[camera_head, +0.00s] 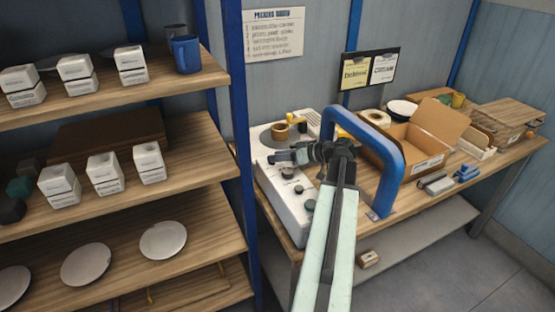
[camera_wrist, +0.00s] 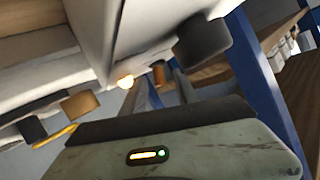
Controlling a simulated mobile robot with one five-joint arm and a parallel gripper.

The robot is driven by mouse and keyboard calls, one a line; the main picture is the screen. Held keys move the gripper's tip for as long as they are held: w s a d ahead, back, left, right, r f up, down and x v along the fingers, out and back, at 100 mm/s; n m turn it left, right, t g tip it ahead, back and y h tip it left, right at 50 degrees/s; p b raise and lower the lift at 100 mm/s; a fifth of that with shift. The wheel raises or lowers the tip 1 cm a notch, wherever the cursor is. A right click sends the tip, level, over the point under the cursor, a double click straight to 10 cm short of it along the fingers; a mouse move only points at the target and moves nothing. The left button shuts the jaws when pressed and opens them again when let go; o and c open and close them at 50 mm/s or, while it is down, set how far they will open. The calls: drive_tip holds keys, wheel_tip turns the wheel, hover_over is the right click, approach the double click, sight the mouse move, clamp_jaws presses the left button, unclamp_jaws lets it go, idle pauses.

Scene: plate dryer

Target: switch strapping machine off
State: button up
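The strapping machine (camera_head: 285,205) is a white box on the workbench with a tall blue arch (camera_head: 390,165) at its right. Its top has several dark knobs, one at its front right corner (camera_head: 310,205) and another (camera_head: 287,172) just below my gripper. My gripper (camera_head: 276,157) is over the machine's top, pointing left. I cannot tell whether it touches anything or how far its fingers are apart. In the wrist view, pale surfaces, a dark cylinder (camera_wrist: 202,42) and a small glowing lamp (camera_wrist: 125,82) are close. No switch can be made out clearly.
A tape roll (camera_head: 280,131) is on the machine's back part. An open cardboard box (camera_head: 415,145) stands right of the arch. A blue shelf post (camera_head: 242,150) is close on the left, beside shelves with white boxes and plates. Floor at right front is clear.

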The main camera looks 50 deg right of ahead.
clamp_jaws()
drive_tip(key=shift+r, duration=0.15)
drive_tip(key=shift+a+r+h+p, duration=0.2)
drive_tip(key=shift+h+p, duration=0.1)
drive_tip(key=shift+p, duration=0.65)
drive_tip(key=p, duration=0.1)
drive_tip(key=a+n+g+h+p, duration=0.1)
drive_tip(key=p, duration=0.1)
drive_tip(key=shift+w+r+n+g, duration=0.15)
drive_tip(key=shift+r+n+g, duration=0.05)
drive_tip(key=shift+n+g, duration=0.1)
drive_tip(key=shift+w+a+n+g+h+p, duration=0.15)
drive_tip(key=shift+a+n+g+h+p, duration=0.3)
drive_tip(key=shift+h+p, duration=0.45)
drive_tip(key=shift+w+a+f+n+g+h+p, duration=0.2)
drive_tip(key=shift+a+f+n+g+h+p, duration=0.1)
drive_tip(key=shift+n+g+h+p, duration=0.4)
